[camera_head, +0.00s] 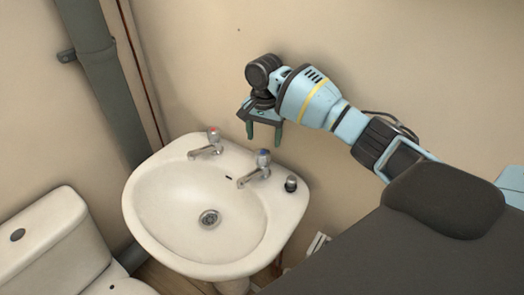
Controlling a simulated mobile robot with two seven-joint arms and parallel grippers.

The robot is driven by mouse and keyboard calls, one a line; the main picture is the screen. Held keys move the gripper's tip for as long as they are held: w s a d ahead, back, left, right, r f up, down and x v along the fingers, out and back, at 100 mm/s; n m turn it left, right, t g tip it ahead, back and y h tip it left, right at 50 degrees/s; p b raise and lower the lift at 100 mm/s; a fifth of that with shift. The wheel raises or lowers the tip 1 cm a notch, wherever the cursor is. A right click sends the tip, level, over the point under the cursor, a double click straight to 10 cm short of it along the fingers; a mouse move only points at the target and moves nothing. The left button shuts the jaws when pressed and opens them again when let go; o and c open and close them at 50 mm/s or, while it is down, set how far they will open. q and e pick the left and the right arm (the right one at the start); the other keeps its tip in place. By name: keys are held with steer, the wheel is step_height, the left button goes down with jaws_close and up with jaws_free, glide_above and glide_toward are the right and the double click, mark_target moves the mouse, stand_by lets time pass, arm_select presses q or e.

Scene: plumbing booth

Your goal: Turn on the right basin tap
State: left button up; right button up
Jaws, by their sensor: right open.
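The white basin (160,203) is mounted at the wall and has two chrome taps. The right basin tap (255,171) has a blue-marked top and a spout pointing left over the bowl. The left tap (207,144) has a red-marked top. My right gripper (264,139) is open and empty, with its green fingers pointing down. In the picture it is just above the right tap's top and appears apart from it; the exact height gap is hard to tell. My left gripper is not in view.
A small dark-topped object (291,184) stands on the basin's right rim. A white toilet cistern (48,243) is at the lower left. A grey pipe (101,75) runs down the wall at the left. The bowl is empty, with a drain (209,218).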

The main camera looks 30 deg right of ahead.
mark_target(263, 151)
step_height(263, 151, down, 7)
steer(key=shift+w+b, duration=0.1)
steer(key=shift+b, duration=0.25)
steer(key=c, duration=1)
